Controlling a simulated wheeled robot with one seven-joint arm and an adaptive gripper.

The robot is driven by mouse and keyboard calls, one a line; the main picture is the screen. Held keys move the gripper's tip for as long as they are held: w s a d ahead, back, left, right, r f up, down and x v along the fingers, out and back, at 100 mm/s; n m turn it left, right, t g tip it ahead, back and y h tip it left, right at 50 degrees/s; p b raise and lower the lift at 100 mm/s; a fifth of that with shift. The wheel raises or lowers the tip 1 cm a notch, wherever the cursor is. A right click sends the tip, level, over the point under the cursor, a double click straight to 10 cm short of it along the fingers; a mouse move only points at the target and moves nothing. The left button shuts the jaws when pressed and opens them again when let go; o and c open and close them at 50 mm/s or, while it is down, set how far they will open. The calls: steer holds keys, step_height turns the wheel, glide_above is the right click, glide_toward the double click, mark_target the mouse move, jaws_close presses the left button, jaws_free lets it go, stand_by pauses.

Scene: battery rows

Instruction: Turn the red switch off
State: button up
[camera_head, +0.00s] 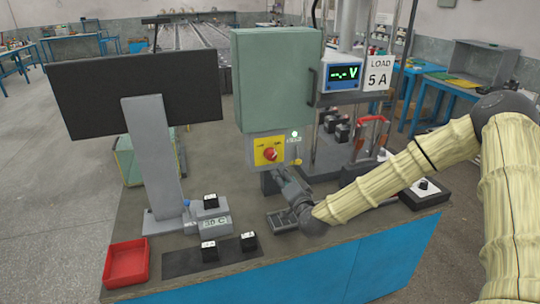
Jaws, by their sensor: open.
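The red switch (270,154) is a small red knob on a yellow plate, set in the pale panel below the green cabinet (275,80). Its exact turn position is too small to tell. My gripper (280,174) is open, just below and slightly right of the switch, at the lower edge of the panel. My arm reaches in from the right. I cannot tell whether a fingertip touches the panel.
A black monitor (135,88) on a grey stand is at the left. A red tray (127,263) and small black blocks (209,251) are on the bench front. A blue voltage display (341,75) and a rack with a red handle (372,120) stand at the right.

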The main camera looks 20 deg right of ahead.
mark_target(273, 156)
steer(key=w+p, duration=0.1)
steer(key=w, duration=0.6)
steer(key=w+r+p, duration=0.1)
steer(key=w, duration=0.3)
steer(key=shift+w+a+r+p, duration=0.1)
steer(key=shift+w+a+p, duration=0.05)
steer(key=shift+w+p, duration=0.2)
steer(key=shift+c, duration=0.3)
steer(key=c, duration=0.9)
